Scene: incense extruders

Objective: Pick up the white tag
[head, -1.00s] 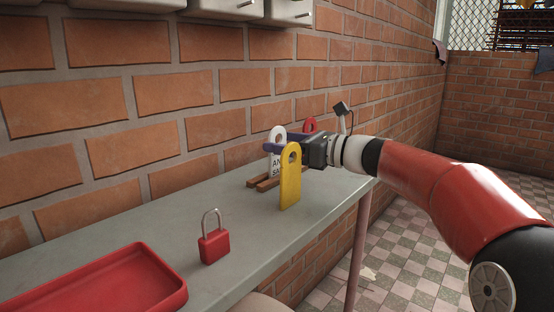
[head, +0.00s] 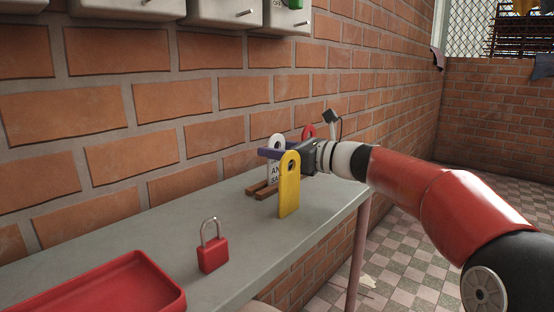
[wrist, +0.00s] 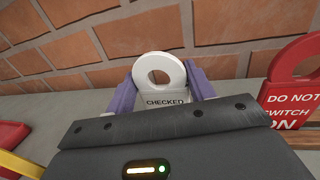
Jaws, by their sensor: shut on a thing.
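The white tag (head: 275,172) stands upright at the back of the counter, behind the yellow tag. It has a round hole at its top and dark lettering. In the wrist view the white tag (wrist: 160,80) sits between the two purple fingers of my gripper (wrist: 161,88), and the word "CHECKED" shows below its hole. My gripper (head: 270,153) is shut on the white tag. The yellow tag hides part of the tag and fingers in the head view. The tag's lower end seems to be at the brown wooden rack (head: 262,190); I cannot tell whether they touch.
A yellow tag (head: 289,190) stands just in front of my gripper. A red tag (wrist: 292,97) stands to the right of the white one. A red padlock (head: 213,255) and a red tray (head: 110,285) are on the grey counter (head: 180,238). The brick wall is close behind.

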